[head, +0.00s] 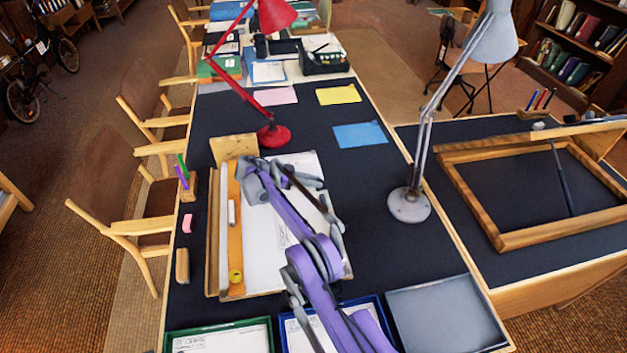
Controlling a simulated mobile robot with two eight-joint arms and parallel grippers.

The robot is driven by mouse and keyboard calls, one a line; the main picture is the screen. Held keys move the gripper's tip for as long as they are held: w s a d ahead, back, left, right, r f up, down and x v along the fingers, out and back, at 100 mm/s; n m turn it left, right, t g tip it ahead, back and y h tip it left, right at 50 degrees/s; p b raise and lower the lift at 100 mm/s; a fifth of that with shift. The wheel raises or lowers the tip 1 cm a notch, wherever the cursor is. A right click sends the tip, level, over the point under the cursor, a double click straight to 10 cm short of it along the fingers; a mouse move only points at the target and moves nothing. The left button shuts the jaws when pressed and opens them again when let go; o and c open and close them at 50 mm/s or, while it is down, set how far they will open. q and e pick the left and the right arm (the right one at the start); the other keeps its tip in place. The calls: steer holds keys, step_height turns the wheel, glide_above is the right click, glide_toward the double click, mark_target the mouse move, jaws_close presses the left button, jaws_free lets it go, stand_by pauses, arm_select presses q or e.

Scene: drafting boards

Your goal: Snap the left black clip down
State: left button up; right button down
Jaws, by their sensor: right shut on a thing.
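A drafting board (212,240) lies on the dark table, with a large white sheet (262,250) on it. My right arm reaches from the bottom across the sheet. My right gripper (254,167) is at the board's upper edge, just left of its middle. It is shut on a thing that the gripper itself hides. I cannot make out either black clip clearly; the gripper and arm cover much of the upper edge. My left gripper is not in view.
Trays, including a green one (180,338), line the near edge. Table between board and grey lamp is clear.

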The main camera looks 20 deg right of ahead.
stand_by(0.3)
steer(key=c, duration=0.8)
jaws_free()
steer(key=shift+o, duration=0.2)
steer(key=p+v, duration=0.1)
steer(key=v, duration=0.1)
steer(key=p+v, duration=0.1)
steer(key=v, duration=0.2)
steer(key=shift+w+r, duration=0.1)
steer(key=shift+r, duration=0.25)
steer(key=p+v, duration=0.3)
steer(key=v, duration=0.1)
steer(key=shift+w+a+r+p, duration=0.1)
steer(key=shift+w+a+p, duration=0.2)
steer(key=shift+p, duration=0.05)
steer(key=shift+a, duration=0.4)
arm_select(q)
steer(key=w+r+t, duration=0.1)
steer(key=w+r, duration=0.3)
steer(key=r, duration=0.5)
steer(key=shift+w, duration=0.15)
arm_select(e)
steer(key=shift+s, duration=0.2)
